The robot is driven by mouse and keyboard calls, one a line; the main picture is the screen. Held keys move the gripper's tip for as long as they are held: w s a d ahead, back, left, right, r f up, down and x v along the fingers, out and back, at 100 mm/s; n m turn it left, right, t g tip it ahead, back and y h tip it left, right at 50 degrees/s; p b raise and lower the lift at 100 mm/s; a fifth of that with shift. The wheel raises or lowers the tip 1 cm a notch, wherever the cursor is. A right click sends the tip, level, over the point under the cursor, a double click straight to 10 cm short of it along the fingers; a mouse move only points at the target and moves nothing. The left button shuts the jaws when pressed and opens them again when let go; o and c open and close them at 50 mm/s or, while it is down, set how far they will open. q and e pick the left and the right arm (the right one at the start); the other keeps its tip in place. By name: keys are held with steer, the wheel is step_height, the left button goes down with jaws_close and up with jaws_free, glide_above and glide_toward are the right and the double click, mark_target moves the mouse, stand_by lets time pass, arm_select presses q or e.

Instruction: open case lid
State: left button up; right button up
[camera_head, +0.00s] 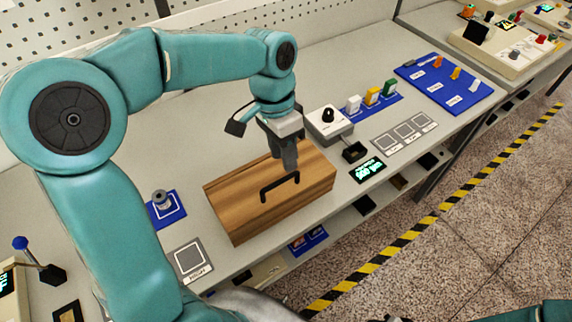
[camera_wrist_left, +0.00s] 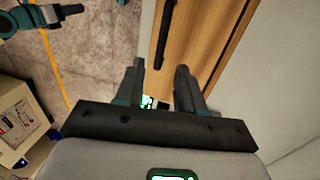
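The wooden case (camera_head: 235,205) lies closed on the grey bench, with a black bar handle (camera_head: 279,186) on its top. In the left wrist view the case (camera_wrist_left: 205,35) and its handle (camera_wrist_left: 165,35) show beyond the fingers. My left gripper (camera_head: 288,168) points down over the far right part of the case, close to the handle's far end. In the left wrist view its two fingers (camera_wrist_left: 158,82) are apart with nothing between them. Whether they touch the case cannot be told. My right gripper is at most a small dark part at the left wrist view's upper left.
A grey box with a black knob (camera_head: 328,121) and a lit display (camera_head: 367,169) stand right of the case. A blue pad with a spindle (camera_head: 162,202) and a square marked plate (camera_head: 190,259) lie left of it. A blue board (camera_head: 445,83) is further right.

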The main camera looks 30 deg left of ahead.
mark_target(287, 176)
arm_select(q)
steer(key=f, duration=0.2)
steer(key=d+f, duration=0.1)
steer(key=f, duration=0.1)
steer(key=shift+s, duration=0.35)
steer(key=shift+w+a+f, duration=0.1)
steer(key=shift+w+f, duration=0.2)
steer(key=shift+s+r, duration=0.15)
steer(key=shift+s, duration=0.05)
jaws_close()
steer(key=shift+w, duration=0.1)
steer(key=shift+a, duration=0.1)
